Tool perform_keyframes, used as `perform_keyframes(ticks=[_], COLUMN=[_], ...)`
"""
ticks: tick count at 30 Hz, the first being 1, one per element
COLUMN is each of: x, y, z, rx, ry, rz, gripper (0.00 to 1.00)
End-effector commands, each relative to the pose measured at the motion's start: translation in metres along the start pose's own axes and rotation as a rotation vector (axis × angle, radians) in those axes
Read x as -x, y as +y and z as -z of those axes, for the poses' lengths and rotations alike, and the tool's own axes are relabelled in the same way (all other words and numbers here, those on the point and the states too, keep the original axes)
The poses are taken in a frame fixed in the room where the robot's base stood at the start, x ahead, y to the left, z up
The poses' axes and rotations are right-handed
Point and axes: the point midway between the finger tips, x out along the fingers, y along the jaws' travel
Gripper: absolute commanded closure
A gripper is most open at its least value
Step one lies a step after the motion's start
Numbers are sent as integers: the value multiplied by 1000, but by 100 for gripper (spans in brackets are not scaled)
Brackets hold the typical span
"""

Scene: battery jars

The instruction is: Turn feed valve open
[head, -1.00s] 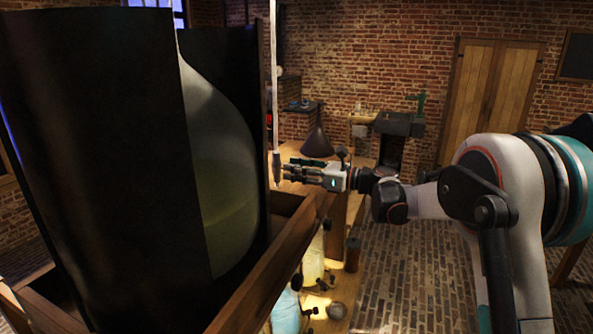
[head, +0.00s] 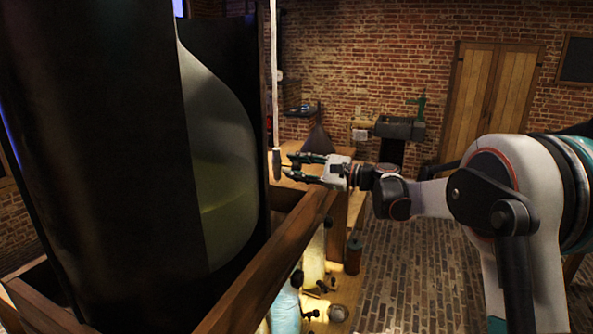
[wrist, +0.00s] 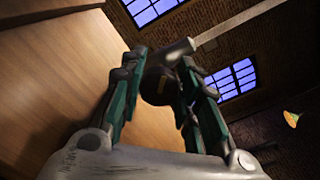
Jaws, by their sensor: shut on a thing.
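The feed valve (head: 277,160) is at the lower end of a thin pale vertical pipe (head: 274,60), just right of the big jar in the head view. My gripper (head: 287,165) reaches it from the right, with its fingertips at the valve. In the wrist view my gripper (wrist: 160,90) has a finger on each side of a dark rounded part of the valve (wrist: 158,84), and is shut on it. A grey pipe piece (wrist: 168,55) shows just beyond. The exact contact and the valve's flow state cannot be made out.
A large glass jar (head: 222,160) with yellowish liquid stands left, partly behind dark panels (head: 95,150). A wooden frame rail (head: 270,265) runs below my gripper. Brick floor (head: 400,270) is open at right.

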Motion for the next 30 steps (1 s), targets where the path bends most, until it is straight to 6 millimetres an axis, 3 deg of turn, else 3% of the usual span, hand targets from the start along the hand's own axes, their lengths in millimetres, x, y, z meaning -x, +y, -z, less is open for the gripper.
perform_keyframes(ticks=[18, 30], x=[0, 0], y=[3, 4], z=[1, 1], rx=[552, 746], ry=[0, 0], rz=[-1, -2], gripper=[94, 94])
